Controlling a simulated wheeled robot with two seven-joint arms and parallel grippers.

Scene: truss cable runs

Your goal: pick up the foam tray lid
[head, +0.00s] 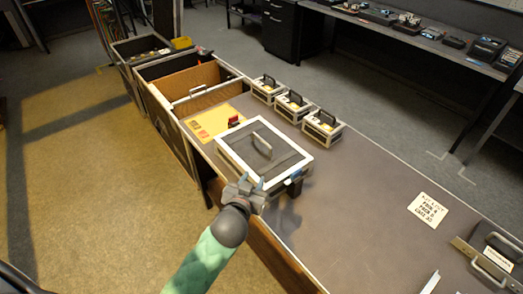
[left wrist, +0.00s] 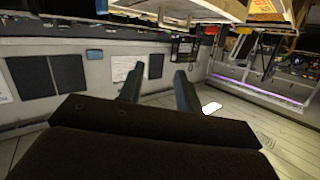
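The foam tray lid, which I take to be the dark panel with a white frame and a raised handle (head: 262,145), lies on a tray or case at the near left part of the long table. My left gripper (head: 252,186) is at the lid's near edge, below the handle in the picture. I cannot tell whether it touches the frame. In the left wrist view its two fingers (left wrist: 159,88) stand apart with nothing between them. The lid cannot be clearly made out in that view. My right gripper is not in view.
Several small handled cases, one of them here (head: 292,107), stand behind the lid. A yellow sheet (head: 214,122) and an open bin (head: 187,78) are to its left. A lettered card (head: 427,210) and a grey case (head: 492,257) are at the right. The table's middle is clear.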

